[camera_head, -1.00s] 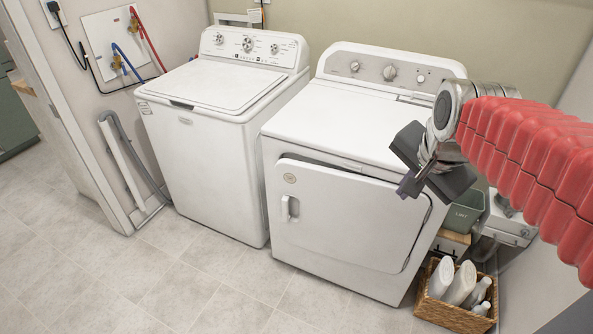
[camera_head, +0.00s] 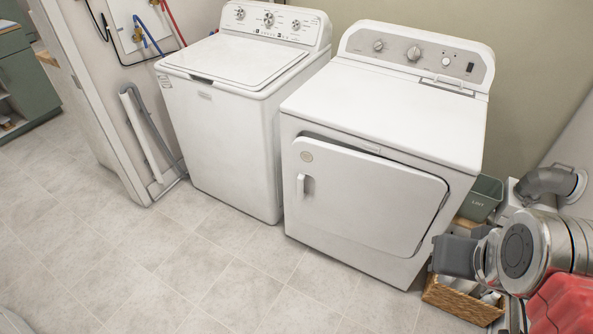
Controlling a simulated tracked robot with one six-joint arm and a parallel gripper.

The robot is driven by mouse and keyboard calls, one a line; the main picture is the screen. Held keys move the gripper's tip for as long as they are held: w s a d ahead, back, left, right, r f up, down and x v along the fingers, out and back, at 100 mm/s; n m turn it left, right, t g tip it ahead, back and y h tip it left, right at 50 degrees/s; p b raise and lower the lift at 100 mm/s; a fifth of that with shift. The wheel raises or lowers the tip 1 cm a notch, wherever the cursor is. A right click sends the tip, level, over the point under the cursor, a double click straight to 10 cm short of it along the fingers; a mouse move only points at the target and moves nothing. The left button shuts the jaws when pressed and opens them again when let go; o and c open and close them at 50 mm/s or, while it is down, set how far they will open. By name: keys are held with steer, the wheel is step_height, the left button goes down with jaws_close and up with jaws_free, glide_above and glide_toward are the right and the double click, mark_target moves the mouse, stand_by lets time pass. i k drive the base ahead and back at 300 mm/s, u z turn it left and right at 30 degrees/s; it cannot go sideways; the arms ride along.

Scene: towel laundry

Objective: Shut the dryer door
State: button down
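The white dryer (camera_head: 385,115) stands right of the washer. Its door (camera_head: 370,200) is on the front face, with a pale handle (camera_head: 301,187) near its left edge. The door panel sits close to the front but looks slightly proud of it, with a dark gap along the top and right edges. I cannot tell whether it is latched. My gripper (camera_head: 452,256) is at the lower right, beside the dryer's lower right front corner and apart from the handle. It is seen as a dark grey block; its fingers cannot be made out.
A white washer (camera_head: 240,120) stands left of the dryer. A wicker basket (camera_head: 462,302) with bottles is on the floor under my gripper. A green bin (camera_head: 483,198) and a silver duct (camera_head: 550,182) are at the right. The tiled floor before the dryer is clear.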

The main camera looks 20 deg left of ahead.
mark_target(387, 206)
steer(key=u, duration=1.3)
steer(key=i, duration=0.95)
steer(key=u, duration=1.55)
